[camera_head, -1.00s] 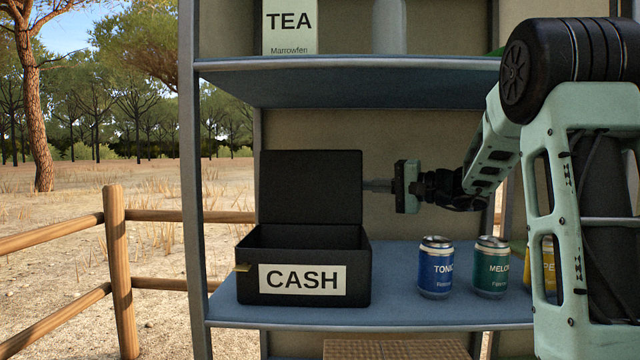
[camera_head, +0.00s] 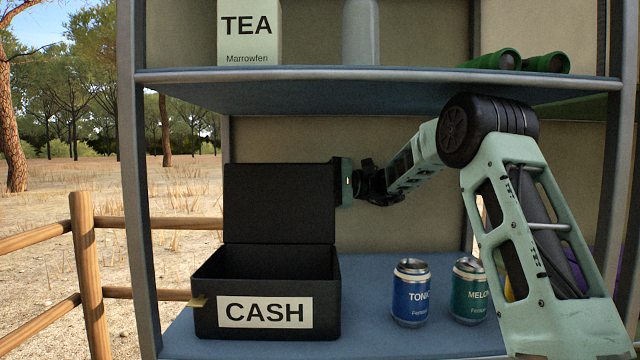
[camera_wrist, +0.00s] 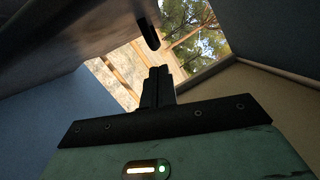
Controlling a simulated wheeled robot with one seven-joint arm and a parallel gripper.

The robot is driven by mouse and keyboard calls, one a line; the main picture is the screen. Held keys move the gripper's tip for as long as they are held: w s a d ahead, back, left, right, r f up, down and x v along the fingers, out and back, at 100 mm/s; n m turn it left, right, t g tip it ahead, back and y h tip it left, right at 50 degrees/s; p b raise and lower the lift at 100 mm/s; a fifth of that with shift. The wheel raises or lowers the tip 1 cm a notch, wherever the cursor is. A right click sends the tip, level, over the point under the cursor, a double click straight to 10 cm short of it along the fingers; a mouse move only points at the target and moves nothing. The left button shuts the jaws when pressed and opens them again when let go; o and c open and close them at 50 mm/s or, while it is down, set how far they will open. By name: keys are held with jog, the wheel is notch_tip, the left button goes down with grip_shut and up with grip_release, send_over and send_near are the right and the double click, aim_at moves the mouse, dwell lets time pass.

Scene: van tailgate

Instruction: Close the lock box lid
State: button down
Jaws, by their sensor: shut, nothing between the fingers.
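The black lock box (camera_head: 265,315), labelled CASH, stands on the lower shelf at left in the head view. Its lid (camera_head: 278,203) is open and stands about upright at the back of the box. My gripper (camera_head: 345,182) is at the lid's right edge, at upper-middle height; its fingers are hidden behind the lid in the head view. In the wrist view the fingers (camera_wrist: 157,75) are together and empty. A dark slab at upper left there looks like the lid's rear side (camera_wrist: 80,45). Whether the fingers touch the lid cannot be told.
A blue TONIC can (camera_head: 411,293) and a green MELON can (camera_head: 469,290) stand right of the box on the lower shelf (camera_head: 365,332). The upper shelf (camera_head: 330,98) passes above the lid and holds a TEA box (camera_head: 249,35) and green binoculars (camera_head: 520,60).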

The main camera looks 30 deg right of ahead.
aim_at(286, 179)
jog(key=shift+x, duration=2.35)
jog(key=shift+s+b, duration=0.15)
jog(key=shift+b, duration=0.15)
